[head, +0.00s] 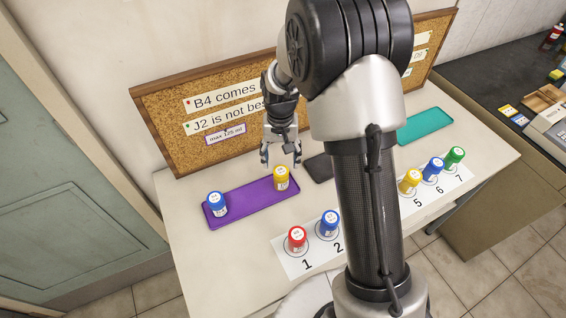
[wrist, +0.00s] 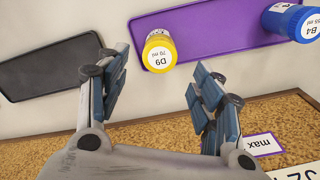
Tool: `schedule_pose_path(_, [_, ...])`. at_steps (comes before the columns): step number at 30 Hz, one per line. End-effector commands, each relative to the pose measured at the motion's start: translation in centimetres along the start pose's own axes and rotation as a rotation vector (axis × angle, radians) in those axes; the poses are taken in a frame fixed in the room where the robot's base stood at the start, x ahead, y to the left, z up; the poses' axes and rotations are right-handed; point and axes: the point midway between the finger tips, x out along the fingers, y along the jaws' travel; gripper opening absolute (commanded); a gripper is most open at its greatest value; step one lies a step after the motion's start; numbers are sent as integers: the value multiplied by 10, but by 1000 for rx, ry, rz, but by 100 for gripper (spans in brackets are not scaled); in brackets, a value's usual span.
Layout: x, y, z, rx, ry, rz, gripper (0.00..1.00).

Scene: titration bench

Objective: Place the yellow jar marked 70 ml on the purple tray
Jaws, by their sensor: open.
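The yellow jar (head: 281,178), labelled D9 and 70 ml in the wrist view (wrist: 159,50), stands upright at the right end of the purple tray (head: 243,203). In the wrist view the purple tray (wrist: 215,32) reaches behind the jar. A blue jar (head: 217,204), labelled B4 and 55 ml in the wrist view (wrist: 288,18), stands at the tray's left end. My gripper (head: 281,161) is open and empty just above the yellow jar. In the wrist view the jar lies just past the open fingertips (wrist: 160,75), apart from them.
A dark tray (head: 320,168) lies right of the purple tray, partly behind my arm; a teal tray (head: 425,125) is farther right. A numbered strip (head: 290,267) in front bears several jars. A corkboard (head: 165,125) with notes stands close behind my gripper.

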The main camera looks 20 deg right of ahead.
Motion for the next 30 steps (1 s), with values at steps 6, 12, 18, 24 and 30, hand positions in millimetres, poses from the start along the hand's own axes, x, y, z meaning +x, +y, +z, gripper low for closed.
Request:
schedule_pose_path(6, [-57, 4, 15, -27, 50, -13, 60])
schedule_pose_path(12, [-147, 20, 68, -92, 145, -33, 60])
schedule_pose_path(18, [-207, 40, 140, -159, 244, -47, 60])
schedule_pose_path(24, [-231, 60, 210, -222, 336, -53, 60])
schedule_pose_path(30, [-231, 72, 250, -259, 393, -54, 60])
